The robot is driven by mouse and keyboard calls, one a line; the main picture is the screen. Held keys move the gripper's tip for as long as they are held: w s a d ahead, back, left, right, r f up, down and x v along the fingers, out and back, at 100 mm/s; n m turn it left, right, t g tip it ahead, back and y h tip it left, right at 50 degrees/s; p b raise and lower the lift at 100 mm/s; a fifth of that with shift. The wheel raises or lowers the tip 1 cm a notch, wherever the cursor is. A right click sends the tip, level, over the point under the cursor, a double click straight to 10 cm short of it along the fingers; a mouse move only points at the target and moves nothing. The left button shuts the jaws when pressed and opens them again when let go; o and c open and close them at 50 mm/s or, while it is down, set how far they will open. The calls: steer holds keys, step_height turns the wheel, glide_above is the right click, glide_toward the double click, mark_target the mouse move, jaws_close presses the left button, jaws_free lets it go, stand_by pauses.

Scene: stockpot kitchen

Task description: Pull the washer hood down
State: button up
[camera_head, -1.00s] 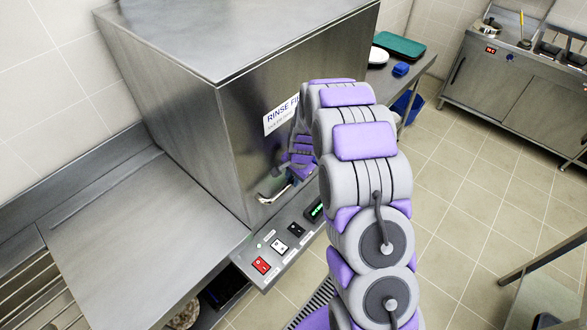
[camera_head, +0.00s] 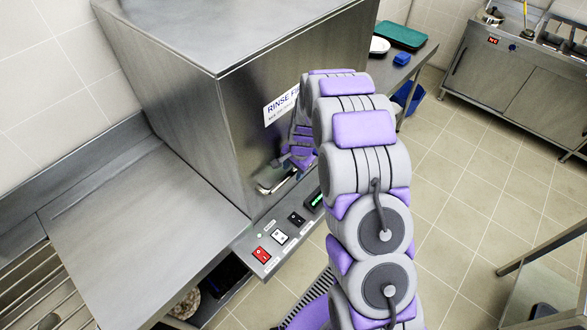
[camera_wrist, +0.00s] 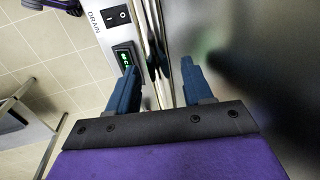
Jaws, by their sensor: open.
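The washer hood (camera_head: 215,125) is a large steel box with a "RINSE FIRST"-type label on its front. Its lower edge appears close to the level of the steel counter and control panel. A shiny bar handle (camera_head: 272,186) is at the bottom of its front face. My gripper (camera_head: 284,163) is beside the handle, partly hidden by my arm. In the wrist view my gripper (camera_wrist: 160,82) is open, with its two blue fingers apart. The handle bar (camera_wrist: 153,45) runs lengthwise in the gap between them; I cannot tell whether they touch it.
The control panel (camera_head: 262,247) with red, white and black switches is just below the handle. A steel counter (camera_head: 140,235) extends left. A table with a green tray (camera_head: 400,35) and a blue item (camera_head: 401,59) stands behind. Tiled floor (camera_head: 470,170) is open to the right.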

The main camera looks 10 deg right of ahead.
steer(key=shift+r, duration=0.1)
step_height(320, 180, up, 17)
steer(key=s+d, duration=0.2)
steer(key=shift+s, duration=0.35)
stand_by(0.4)
steer(key=s+a+f+n+g+h+b, duration=0.1)
steer(key=s+n+b, duration=0.9)
steer(key=s, duration=2.9)
steer(key=a+f+g+b, duration=0.1)
steer(key=f+g+b, duration=0.1)
steer(key=shift+n+g, duration=0.3)
steer(key=shift+n, duration=0.1)
steer(key=shift+s+a, duration=0.1)
